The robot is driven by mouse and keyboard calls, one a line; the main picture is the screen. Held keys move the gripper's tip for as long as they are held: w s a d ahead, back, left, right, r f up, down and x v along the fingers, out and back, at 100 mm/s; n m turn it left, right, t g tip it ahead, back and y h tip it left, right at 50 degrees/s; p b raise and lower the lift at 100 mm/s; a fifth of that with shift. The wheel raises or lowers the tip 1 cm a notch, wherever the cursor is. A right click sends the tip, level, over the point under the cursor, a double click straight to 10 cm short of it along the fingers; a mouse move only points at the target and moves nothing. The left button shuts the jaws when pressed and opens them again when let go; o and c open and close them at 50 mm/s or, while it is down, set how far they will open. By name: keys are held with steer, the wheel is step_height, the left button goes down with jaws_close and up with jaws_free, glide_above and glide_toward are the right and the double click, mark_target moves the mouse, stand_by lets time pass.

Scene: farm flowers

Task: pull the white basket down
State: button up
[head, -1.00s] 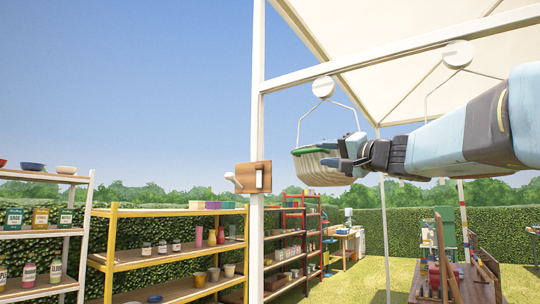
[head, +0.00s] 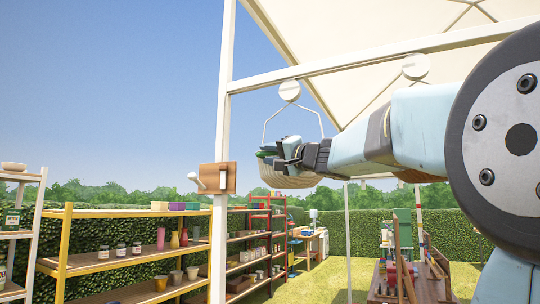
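The white basket (head: 286,180) hangs by a thin wire handle from a round white disc (head: 290,91) on the canopy's crossbar. Something green shows at its top. My gripper (head: 272,153) is at the basket's upper part and covers much of its rim. The fingers are small and dark against the basket, so I cannot tell whether they are shut on the rim. A wooden plate with white hooks (head: 214,179) is fixed to the white post, left of the basket.
The white post (head: 222,130) stands left of the basket. Yellow shelves (head: 62,245) with pots and jars stand at lower left. A wooden table (head: 425,287) is at lower right. Grass between is clear.

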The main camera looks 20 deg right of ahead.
jaws_close()
steer(key=shift+d+f, duration=0.1)
stand_by(0.3)
